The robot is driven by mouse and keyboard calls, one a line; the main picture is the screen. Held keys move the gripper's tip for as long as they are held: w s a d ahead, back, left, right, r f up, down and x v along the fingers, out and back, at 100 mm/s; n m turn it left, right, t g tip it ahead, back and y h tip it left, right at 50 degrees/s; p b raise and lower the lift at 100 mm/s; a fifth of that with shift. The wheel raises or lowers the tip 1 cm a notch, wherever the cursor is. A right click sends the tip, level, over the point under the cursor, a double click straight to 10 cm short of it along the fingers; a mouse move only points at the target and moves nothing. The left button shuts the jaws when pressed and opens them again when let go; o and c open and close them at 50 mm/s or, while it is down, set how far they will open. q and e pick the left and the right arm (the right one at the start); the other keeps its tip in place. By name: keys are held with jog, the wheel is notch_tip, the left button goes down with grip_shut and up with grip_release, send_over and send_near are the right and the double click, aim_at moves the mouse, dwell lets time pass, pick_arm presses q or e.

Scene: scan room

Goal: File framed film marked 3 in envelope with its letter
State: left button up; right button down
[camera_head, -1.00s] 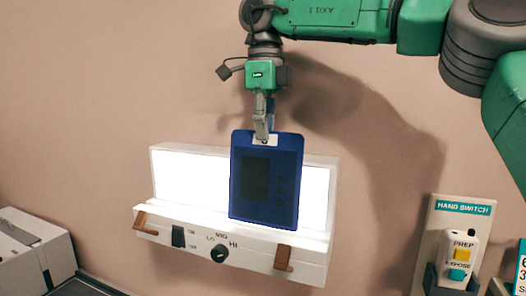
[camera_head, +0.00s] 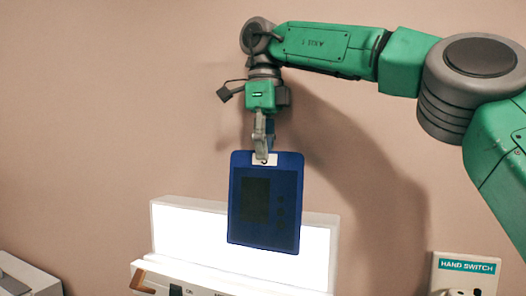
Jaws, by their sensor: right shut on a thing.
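My right gripper (camera_head: 263,138) comes down from above and is shut on the top edge of a blue framed film (camera_head: 265,208). The film hangs upright, with dark shapes on its face. A small white label (camera_head: 265,159) sits at its top edge, partly covered by the fingers; its mark cannot be read surely. The film is in front of the lit white panel of a light box (camera_head: 184,232), its top above the panel's upper edge. My left gripper is not in view. No envelope is in view.
A hand switch holder (camera_head: 464,266) is on the wall at the lower right. A pale box-like unit (camera_head: 25,278) is cut off at the lower left. The wall above and left of the light box is bare. The light box's lower front is cut off.

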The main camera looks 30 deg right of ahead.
jog(key=shift+r+p, duration=1.6)
jog(key=shift+r, duration=1.7)
jog(key=shift+a+r, duration=0.1)
jog(key=shift+r, duration=0.55)
jog(key=shift+f, duration=0.1)
